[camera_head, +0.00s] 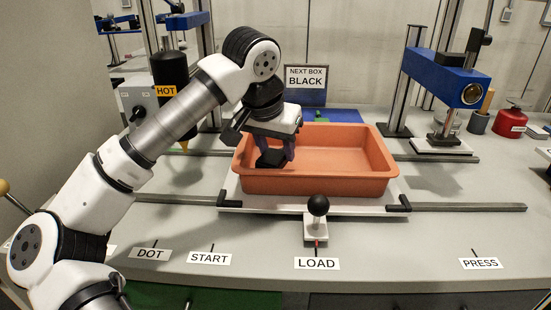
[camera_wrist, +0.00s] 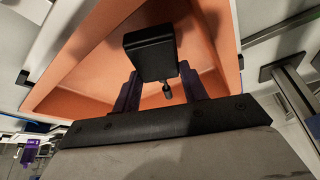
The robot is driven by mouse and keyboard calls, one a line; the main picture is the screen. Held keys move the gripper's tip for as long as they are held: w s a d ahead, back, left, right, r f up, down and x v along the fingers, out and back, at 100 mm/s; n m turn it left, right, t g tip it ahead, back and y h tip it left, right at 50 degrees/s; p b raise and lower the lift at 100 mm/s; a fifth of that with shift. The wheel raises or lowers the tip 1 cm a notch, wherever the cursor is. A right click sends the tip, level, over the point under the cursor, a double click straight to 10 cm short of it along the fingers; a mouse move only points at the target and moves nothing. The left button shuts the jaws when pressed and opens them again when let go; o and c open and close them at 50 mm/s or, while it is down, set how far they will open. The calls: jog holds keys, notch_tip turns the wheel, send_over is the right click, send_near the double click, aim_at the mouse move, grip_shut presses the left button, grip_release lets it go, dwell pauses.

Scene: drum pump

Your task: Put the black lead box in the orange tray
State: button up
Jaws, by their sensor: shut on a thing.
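The black lead box (camera_head: 270,158) is a small dark block at the left end of the orange tray (camera_head: 318,186), inside its walls. My gripper (camera_head: 273,152) points down over that end, its purple fingers shut on the box. In the wrist view, the box (camera_wrist: 150,53) sits between the fingertips of my gripper (camera_wrist: 158,72), with the tray's orange wall and floor (camera_wrist: 92,78) around it. A small dark knob sticks out from the box's near side. I cannot tell whether the box touches the tray floor.
The tray stands on a white carriage (camera_head: 228,196) across rails. A black ball-topped lever (camera_head: 317,206) stands in front by the LOAD label. A blue press (camera_head: 440,78) is at right, a black HOT bottle (camera_head: 171,72) at left. A sign (camera_head: 305,77) behind reads NEXT BOX BLACK.

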jog(key=shift+f, duration=1.3)
jog(key=shift+f, duration=0.2)
jog(key=o, duration=1)
jog(key=shift+r, duration=0.1)
jog(key=shift+r, duration=0.25)
jog(key=v, duration=1.1)
jog(key=shift+r+p, duration=0.35)
jog(key=shift+p, duration=0.05)
jog(key=shift+s, duration=0.15)
